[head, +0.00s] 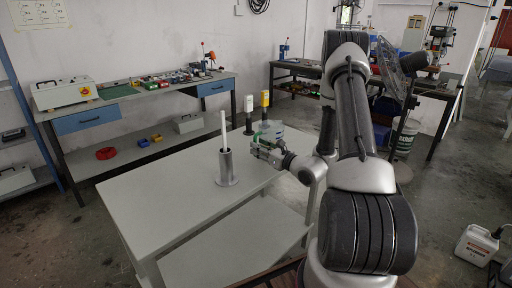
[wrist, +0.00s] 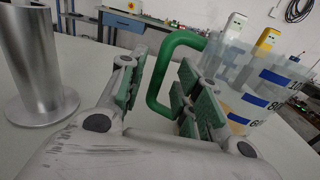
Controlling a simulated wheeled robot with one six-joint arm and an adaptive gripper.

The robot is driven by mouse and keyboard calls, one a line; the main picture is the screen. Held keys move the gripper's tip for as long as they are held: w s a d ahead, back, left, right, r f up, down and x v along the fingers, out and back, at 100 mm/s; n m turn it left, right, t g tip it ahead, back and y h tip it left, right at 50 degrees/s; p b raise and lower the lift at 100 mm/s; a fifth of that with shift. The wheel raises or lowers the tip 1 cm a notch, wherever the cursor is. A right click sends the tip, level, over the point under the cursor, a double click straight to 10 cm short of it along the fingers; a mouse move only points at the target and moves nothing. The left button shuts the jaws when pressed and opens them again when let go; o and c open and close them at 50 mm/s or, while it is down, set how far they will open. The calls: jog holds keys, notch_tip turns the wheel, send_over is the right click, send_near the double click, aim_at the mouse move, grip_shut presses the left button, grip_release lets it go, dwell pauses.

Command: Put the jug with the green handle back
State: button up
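The jug is clear, with blue marks and a green handle. In the wrist view its body (wrist: 262,88) stands on the right and its handle (wrist: 158,78) shows in the gap between my fingers. In the head view the jug (head: 268,129) is on the white table (head: 160,195), partly hidden by my gripper (head: 264,152). My gripper also shows in the wrist view (wrist: 162,98), its green-padded fingers spread on either side of the handle's upright bar. I see no clear grip on it. The right finger hides part of the handle and jug.
A metal cylinder on a round base (head: 226,168) holds a white rod and stands left of my gripper. A white-topped post (head: 248,105) and a yellow-topped post (head: 265,100) stand behind the jug. The table's front left is clear.

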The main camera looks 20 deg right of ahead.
jog(key=v, duration=0.9)
jog(key=s+a+r+n+g+y, duration=0.3)
jog(key=a+r+n+y, duration=0.1)
jog(key=a+r+n, duration=0.15)
jog(key=s+a+r+n+g+y, duration=0.3)
jog(key=a+r+n+g, duration=0.1)
jog(key=a, duration=0.3)
jog(key=s+a+r+n+g+h, duration=0.1)
jog(key=s+a+r+n+g, duration=0.1)
jog(key=s+a+n+g, duration=0.25)
jog(key=s+a+r+n+g, duration=0.1)
jog(key=s+r+n+g, duration=0.15)
jog(key=s+n, duration=0.4)
jog(key=s+d+r+n+g+h, duration=0.2)
jog(key=s+d+n+g+h, duration=0.15)
jog(key=s+n+h, duration=0.45)
jog(key=s+d+r+n+t+h, duration=0.2)
jog(key=d+r+n+t+h, duration=0.1)
jog(key=d, duration=0.5)
notch_tip(320, 180, up, 4)
jog(key=shift+s+d+f+n+t+h, duration=0.1)
jog(key=shift+s+d+n+t+h, duration=0.4)
jog(key=shift+t, duration=0.45)
jog(key=shift+w+a, duration=0.1)
